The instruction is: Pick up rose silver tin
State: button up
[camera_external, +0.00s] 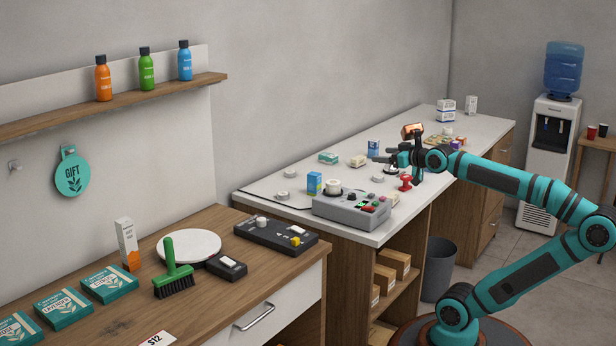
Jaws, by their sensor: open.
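My gripper (382,157) is open over the white counter, pointing left, with dark fingers and no object visible between them. I cannot tell for sure which item is the rose silver tin. Small round pale grey tins lie on the counter: one below my gripper (377,178), one farther left (290,172), and one near the left front edge (282,196). Their colour is too small to tell apart. A copper-coloured blocky item (413,131) shows just above my wrist; I cannot tell whether it is separate from the arm. My wrist hides part of the counter behind it.
A grey control box (350,209), a blue-green carton (314,183), a white roll (332,187) and a red stamp-like item (405,183) stand near the front. A teal box (328,158) and a cream box (358,161) lie behind. A wooden counter (200,310) stands at left.

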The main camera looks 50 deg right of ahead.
jog(key=w+d+f+n+g+h, duration=0.1)
jog(key=w+d+g, duration=0.3)
jog(key=w+d, duration=0.3)
jog(key=w+d+f+g, duration=0.1)
jog(key=w+d+g, duration=0.3)
jog(key=d, duration=0.6)
jog(key=w+d+f+n+g+y, duration=0.1)
jog(key=w+d+f+g+y, duration=0.1)
jog(key=d, duration=0.8)
jog(key=w+d+f+n+g+y, duration=0.1)
jog(key=d+f+g, duration=0.15)
jog(key=d, duration=0.75)
send_near(378, 176)
notch_tip(378, 176, down, 3)
jog(key=shift+r+t, duration=0.25)
jog(key=shift+t, duration=0.1)
jog(key=shift+a+x, duration=0.1)
jog(key=shift+x, duration=1.4)
jog(key=shift+a+x, duration=0.15)
jog(key=shift+x, duration=1.4)
jog(key=shift+c, duration=0.2)
jog(key=c, duration=1)
